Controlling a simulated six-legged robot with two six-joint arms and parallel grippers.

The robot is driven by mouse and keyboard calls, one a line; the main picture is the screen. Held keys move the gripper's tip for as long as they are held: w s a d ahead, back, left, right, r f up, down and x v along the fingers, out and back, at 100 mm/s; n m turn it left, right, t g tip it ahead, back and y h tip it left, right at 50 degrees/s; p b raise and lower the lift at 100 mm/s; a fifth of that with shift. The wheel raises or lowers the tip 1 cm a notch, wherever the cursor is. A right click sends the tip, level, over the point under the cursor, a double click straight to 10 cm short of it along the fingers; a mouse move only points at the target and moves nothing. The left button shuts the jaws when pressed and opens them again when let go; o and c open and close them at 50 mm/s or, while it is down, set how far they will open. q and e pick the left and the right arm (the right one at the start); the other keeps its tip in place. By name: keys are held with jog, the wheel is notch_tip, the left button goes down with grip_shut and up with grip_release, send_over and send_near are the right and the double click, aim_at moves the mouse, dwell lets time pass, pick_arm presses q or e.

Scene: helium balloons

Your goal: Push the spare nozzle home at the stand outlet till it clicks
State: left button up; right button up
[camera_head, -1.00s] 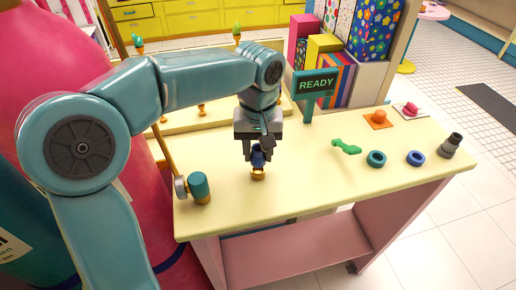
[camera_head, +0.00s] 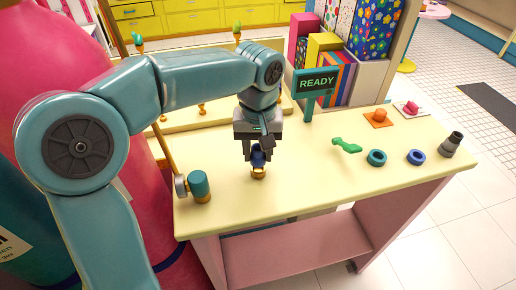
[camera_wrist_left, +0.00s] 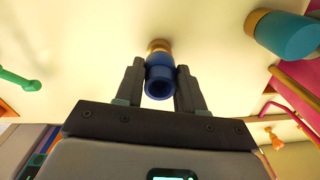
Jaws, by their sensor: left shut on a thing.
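My left gripper (camera_head: 258,154) is shut on a blue nozzle (camera_head: 258,158) above the table top. The nozzle also shows between the two fingers (camera_wrist_left: 160,88) in the left wrist view, its open end towards the camera. The brass stand outlet (camera_head: 258,173) is directly under the nozzle, and a brass rim shows past the nozzle's far end in the left wrist view (camera_wrist_left: 158,46). The nozzle looks upright and in line with the outlet; I cannot tell how deep it sits. My right gripper is not in view.
A green piece (camera_head: 346,146), a teal ring (camera_head: 376,158), a blue ring (camera_head: 415,157) and a grey nozzle (camera_head: 451,144) lie to the right. A READY sign (camera_head: 316,83) stands behind. The front table top is clear.

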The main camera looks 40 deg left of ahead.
pick_arm(q)
jog(key=shift+f, duration=0.2)
jog(key=shift+f+b, duration=0.3)
jog(key=shift+f+b, duration=0.5)
jog(key=shift+f, duration=0.15)
jog(key=o, duration=1.2)
jog(key=shift+c, duration=0.2)
jog(key=shift+r, duration=0.1)
notch_tip(320, 180, up, 8)
jog(key=p, duration=0.7)
